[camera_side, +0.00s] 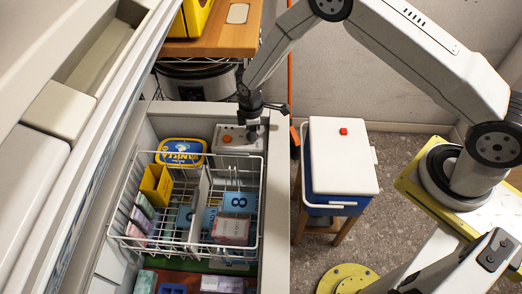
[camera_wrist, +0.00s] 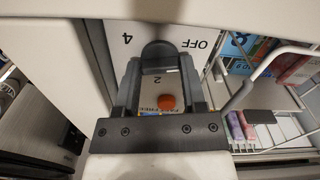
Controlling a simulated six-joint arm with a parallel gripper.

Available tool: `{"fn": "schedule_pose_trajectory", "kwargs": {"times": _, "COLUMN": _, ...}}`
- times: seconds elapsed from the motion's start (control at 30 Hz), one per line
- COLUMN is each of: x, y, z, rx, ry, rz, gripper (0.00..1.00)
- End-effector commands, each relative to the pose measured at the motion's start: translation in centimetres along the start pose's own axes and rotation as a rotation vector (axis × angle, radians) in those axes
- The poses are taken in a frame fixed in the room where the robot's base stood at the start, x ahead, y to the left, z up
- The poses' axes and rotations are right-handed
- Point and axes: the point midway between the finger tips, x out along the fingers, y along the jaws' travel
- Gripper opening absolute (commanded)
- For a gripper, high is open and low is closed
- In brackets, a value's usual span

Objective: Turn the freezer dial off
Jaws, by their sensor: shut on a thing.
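The freezer's control panel (camera_side: 238,142) is a pale plate inside the open chest, at its back right corner. In the wrist view the dial (camera_wrist: 158,48) is a dark round knob, with "4" to its left, "OFF" upside down to its right and "2" below. My gripper (camera_wrist: 160,64) has its two dark fingers closed on the dial's sides. In the side view my gripper (camera_side: 252,128) reaches down onto the panel and hides most of the dial. The dial's pointer cannot be made out. An orange-red button (camera_wrist: 166,102) sits on the panel below the dial.
A white wire basket (camera_side: 200,250) with tubs, boxes and packets hangs in the freezer, close beside the panel. A blue cooler with a white lid (camera_side: 342,160) stands on a stool to the right. A wooden-topped shelf (camera_side: 228,40) is behind.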

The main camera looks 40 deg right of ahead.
Motion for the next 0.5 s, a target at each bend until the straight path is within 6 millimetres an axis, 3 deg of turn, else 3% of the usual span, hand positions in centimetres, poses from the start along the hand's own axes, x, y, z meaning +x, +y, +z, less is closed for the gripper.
{"fn": "schedule_pose_trajectory", "kwargs": {"times": 0.5, "x": -0.07, "y": 0.06, "z": -0.06, "rx": -0.298, "ry": 0.001, "rz": 0.001, "gripper": 0.00}}
